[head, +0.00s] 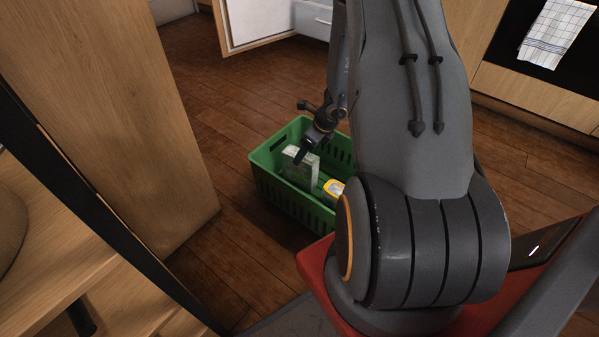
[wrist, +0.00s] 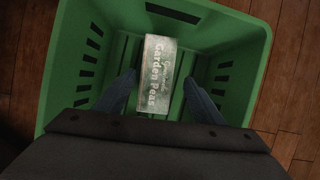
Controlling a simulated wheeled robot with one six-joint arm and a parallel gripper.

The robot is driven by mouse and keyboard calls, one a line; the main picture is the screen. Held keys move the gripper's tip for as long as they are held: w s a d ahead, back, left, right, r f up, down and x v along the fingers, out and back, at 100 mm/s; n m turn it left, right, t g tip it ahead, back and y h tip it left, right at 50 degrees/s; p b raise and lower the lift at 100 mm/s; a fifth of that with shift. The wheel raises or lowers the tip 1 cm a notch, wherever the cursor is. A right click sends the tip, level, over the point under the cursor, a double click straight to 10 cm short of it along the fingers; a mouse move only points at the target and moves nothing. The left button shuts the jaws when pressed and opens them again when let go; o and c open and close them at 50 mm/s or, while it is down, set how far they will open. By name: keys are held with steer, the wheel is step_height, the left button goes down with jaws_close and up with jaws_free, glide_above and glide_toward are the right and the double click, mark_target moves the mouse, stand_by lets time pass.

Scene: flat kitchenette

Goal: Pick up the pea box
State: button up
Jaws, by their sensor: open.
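The pea box (wrist: 156,75) is a pale green and white carton lettered "Garden Peas". It stands inside the green crate (wrist: 225,50), and in the head view the pea box (head: 297,170) shows near the crate's left side. My gripper (wrist: 160,90) is open, with one finger on each side of the box in the wrist view. I cannot tell whether the fingers touch it. In the head view my gripper (head: 308,150) is at the top of the box, over the crate (head: 262,170).
A yellow-and-white item (head: 333,188) lies in the crate to the right of the pea box. A wooden cabinet panel (head: 120,110) stands left of the crate. An open white cabinet door (head: 258,22) is at the back. Wooden floor (head: 215,85) is clear behind the crate.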

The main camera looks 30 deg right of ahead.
mark_target(301, 169)
steer(key=b+x, duration=0.4)
steer(key=x, duration=0.3)
steer(key=shift+a, duration=0.35)
steer(key=shift+f+b, duration=0.15)
steer(key=shift+b, duration=0.15)
stand_by(0.4)
steer(key=shift+w, duration=0.1)
steer(key=c, duration=1.5)
